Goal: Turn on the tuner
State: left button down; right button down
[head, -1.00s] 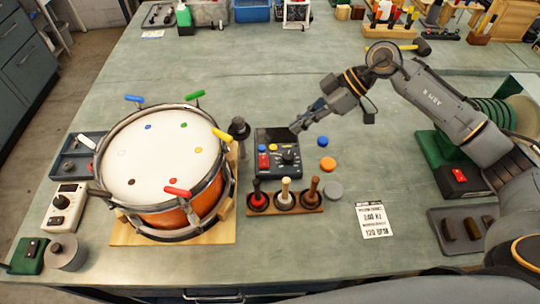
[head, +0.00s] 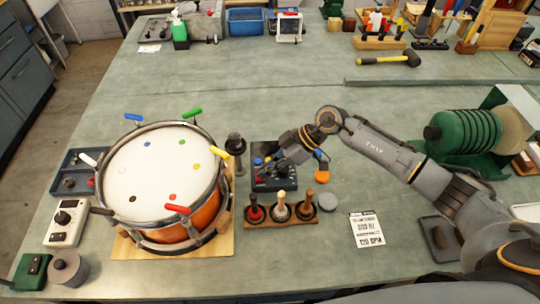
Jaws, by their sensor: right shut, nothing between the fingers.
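The tuner appears to be the black box (head: 273,185) with a knob and coloured buttons, flat on the bench right of the drum (head: 160,172) in the head view. My right gripper (head: 263,169) is shut and empty, low over the left part of the box's face. It hides much of the face, including most of the red switch. I cannot tell whether the fingertips touch the box or whether it is on. My left gripper is not in view.
A wooden rack (head: 281,213) with several handled tools stands just in front of the box. A dark cylinder (head: 236,147) stands between drum and box. A printed card (head: 366,229) lies front right.

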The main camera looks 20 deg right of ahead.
jog(key=shift+f, duration=0.35)
jog(key=shift+s+p, duration=0.15)
jog(key=shift+p, duration=0.5)
jog(key=shift+f+b, duration=0.2)
jog(key=shift+b, duration=0.1)
jog(key=shift+w+d+r, duration=0.1)
jog(key=shift+w+r, duration=0.15)
jog(key=shift+w, duration=0.55)
